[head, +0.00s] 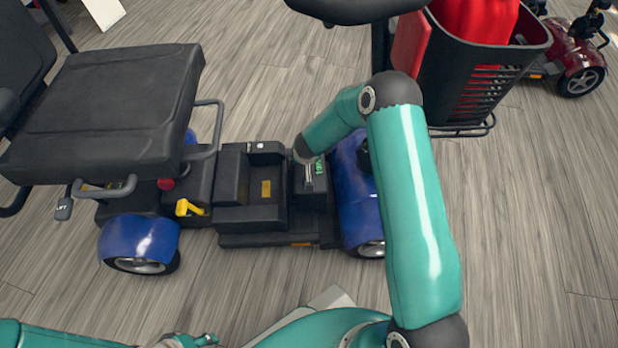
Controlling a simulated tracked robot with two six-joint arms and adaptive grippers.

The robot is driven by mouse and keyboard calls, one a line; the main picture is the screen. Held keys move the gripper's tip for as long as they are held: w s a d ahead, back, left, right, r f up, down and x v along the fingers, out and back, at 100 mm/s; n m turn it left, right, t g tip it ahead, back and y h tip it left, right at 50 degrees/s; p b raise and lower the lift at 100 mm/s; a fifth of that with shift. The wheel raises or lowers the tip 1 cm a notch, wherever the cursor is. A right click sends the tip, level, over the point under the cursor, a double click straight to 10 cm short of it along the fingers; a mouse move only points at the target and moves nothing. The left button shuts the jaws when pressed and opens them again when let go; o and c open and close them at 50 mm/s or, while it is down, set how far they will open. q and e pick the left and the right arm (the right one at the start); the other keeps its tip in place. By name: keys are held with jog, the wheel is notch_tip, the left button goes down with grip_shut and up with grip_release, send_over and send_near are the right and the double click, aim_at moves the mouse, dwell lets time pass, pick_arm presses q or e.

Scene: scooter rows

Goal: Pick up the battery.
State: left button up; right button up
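A black mobility scooter with blue fenders stands across the middle of the head view. On its floor sits a dark block (322,198) with green markings, which looks like the battery. My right arm reaches down over the scooter. Its gripper (312,178) is at the top of this block, small and partly hidden by my wrist. I cannot tell whether its fingers are closed on the block. My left gripper (205,340) is at the bottom edge, low and away from the scooter, mostly cut off.
A black stepped housing (250,190) with a yellow label lies left of the block. The seat (105,105) overhangs the left side, with a yellow lever (188,208) below it. A basket (470,80) with red contents is at upper right. A dark red scooter (575,60) stands beyond. Right floor is clear.

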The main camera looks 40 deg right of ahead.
grip_shut()
jog(key=shift+w+r, duration=0.1)
jog(key=shift+r, duration=0.05)
dwell(0.4)
